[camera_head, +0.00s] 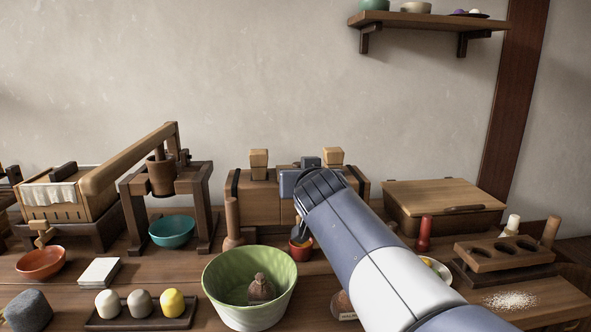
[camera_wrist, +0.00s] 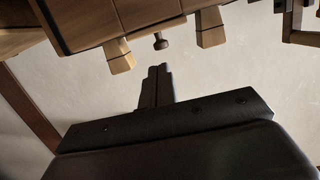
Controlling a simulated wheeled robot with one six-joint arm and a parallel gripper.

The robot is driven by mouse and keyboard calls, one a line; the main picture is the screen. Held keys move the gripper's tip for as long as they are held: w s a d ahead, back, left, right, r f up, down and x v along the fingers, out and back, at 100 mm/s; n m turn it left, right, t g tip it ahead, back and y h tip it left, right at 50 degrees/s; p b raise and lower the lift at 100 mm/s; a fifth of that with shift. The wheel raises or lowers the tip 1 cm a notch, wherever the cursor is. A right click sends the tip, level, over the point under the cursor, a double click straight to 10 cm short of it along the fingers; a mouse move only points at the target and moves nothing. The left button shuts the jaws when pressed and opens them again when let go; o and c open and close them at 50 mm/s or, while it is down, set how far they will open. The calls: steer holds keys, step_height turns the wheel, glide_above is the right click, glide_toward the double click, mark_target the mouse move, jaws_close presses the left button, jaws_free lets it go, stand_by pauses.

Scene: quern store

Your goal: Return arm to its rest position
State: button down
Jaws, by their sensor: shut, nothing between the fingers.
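My arm (camera_head: 365,240) reaches from the lower right of the head view up to the middle, above the table. Its end stands in front of a wooden box with upright blocks (camera_head: 259,164). In the wrist view my gripper (camera_wrist: 158,72) has its two dark fingers together, with nothing between them. Beyond the fingertips the same wooden box (camera_wrist: 140,12) shows upside down, with pale blocks hanging from its edge. The wall fills most of the rest of that view. In the head view the fingers are largely hidden behind the arm.
A green bowl (camera_head: 222,281) with a brown lump stands left of my arm. A small red cup (camera_head: 301,251) is close beside the arm's end. A lidded wooden box (camera_head: 440,198) and a holed wooden rack (camera_head: 505,252) stand right. A shelf (camera_head: 430,20) hangs above.

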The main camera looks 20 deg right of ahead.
stand_by(0.4)
steer(key=w, duration=0.3)
steer(key=w+d, duration=0.1)
steer(key=w, duration=0.2)
steer(key=w+d+r, duration=0.1)
steer(key=w, duration=0.2)
steer(key=shift+a+f, duration=0.1)
steer(key=shift+f, duration=0.55)
steer(key=shift+f, duration=0.1)
